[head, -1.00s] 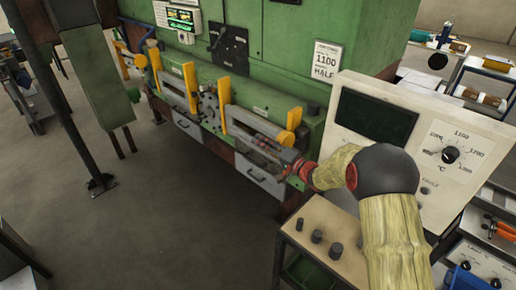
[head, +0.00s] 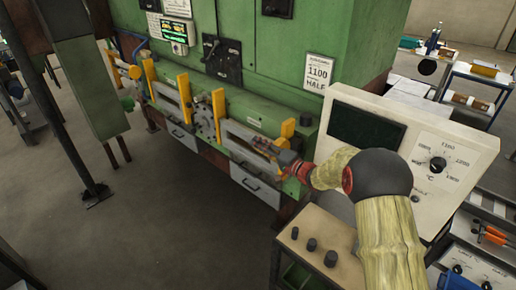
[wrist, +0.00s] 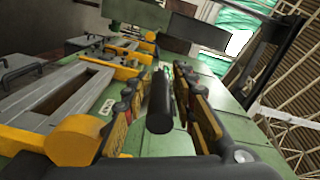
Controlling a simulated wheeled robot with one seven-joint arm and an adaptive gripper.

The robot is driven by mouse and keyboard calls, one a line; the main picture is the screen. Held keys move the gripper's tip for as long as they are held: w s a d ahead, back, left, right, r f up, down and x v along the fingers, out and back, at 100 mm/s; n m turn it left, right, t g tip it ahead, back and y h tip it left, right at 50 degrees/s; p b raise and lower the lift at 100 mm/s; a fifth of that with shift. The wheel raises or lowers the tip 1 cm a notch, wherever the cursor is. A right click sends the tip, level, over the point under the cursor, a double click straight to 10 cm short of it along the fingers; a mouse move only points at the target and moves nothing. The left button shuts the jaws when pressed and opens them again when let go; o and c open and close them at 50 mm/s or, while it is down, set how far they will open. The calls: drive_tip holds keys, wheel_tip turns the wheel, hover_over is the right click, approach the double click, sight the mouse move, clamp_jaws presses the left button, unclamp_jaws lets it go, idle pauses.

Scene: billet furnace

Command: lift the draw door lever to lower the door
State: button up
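A black cylindrical grip (wrist: 160,105), which looks like a lever handle, lies between the two fingers of my gripper (wrist: 165,115) in the wrist view. A gap shows on each side of it, so the fingers are open around it without visibly touching it. In the head view my gripper (head: 268,148) is at the right end of the furnace front, beside a yellow upright (head: 287,128). The grip cannot be made out there, and the lever's mounting is hidden. The right furnace door (head: 240,133) is a grey slotted frame between yellow uprights; its height is hard to tell.
The green furnace (head: 290,45) fills the back. A control console (head: 410,140) with a dial stands to the right of my gripper, close to my arm. A small stand with dark knobs (head: 311,244) is below my forearm.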

drive_tip(key=o, duration=0.3)
drive_tip(key=shift+w+d+r, duration=0.3)
drive_tip(key=shift+w+r, duration=0.15)
drive_tip(key=shift+r, duration=0.3)
drive_tip(key=shift+s+d+f, duration=0.15)
drive_tip(key=shift+s+d, duration=0.05)
drive_tip(key=shift+d, duration=0.25)
drive_tip(key=v, duration=1.1)
drive_tip(key=shift+s+a+f, duration=0.35)
drive_tip(key=shift+f, duration=0.05)
